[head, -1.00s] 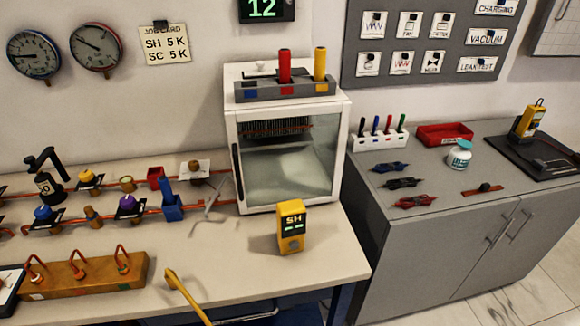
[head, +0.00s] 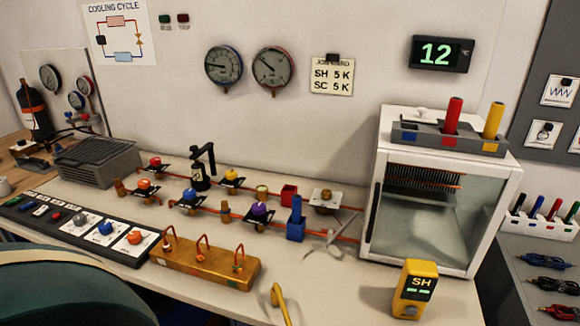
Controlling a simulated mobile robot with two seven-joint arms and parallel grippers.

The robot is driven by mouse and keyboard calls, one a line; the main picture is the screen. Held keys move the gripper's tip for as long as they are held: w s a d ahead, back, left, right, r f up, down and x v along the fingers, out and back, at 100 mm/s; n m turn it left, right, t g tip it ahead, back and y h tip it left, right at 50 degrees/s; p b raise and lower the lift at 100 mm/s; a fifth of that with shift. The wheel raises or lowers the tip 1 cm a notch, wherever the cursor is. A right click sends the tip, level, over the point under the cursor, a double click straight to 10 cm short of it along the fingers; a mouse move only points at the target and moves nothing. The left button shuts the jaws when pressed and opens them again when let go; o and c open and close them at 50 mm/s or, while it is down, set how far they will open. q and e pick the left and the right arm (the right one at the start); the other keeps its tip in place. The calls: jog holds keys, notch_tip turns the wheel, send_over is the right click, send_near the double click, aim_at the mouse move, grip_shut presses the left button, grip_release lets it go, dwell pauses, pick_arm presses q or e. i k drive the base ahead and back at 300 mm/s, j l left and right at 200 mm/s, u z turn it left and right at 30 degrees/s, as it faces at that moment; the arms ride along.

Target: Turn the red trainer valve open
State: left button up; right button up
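Small valves with coloured caps sit along the copper pipes on the bench. One at the back left has a red cap (head: 155,162). An orange-red cap (head: 145,185) is just in front of it. Yellow (head: 231,174), blue (head: 189,195) and purple (head: 259,210) caps are farther right. A black panel at the front left also carries a red-orange knob (head: 134,237) and a blue knob (head: 105,228). I cannot tell which red one is the trainer valve, or how its handle is turned. Neither of my grippers is in view.
A wooden block with copper hooks (head: 205,262) and a yellow bent tool (head: 280,303) lie at the front. A yellow SH meter (head: 415,288) stands near a glass-fronted cabinet (head: 425,225). A grey finned unit (head: 98,160) is at the left. A dark rounded shape (head: 60,290) covers the lower left.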

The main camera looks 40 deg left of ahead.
aim_at(155, 161)
jog(key=u, duration=1.6)
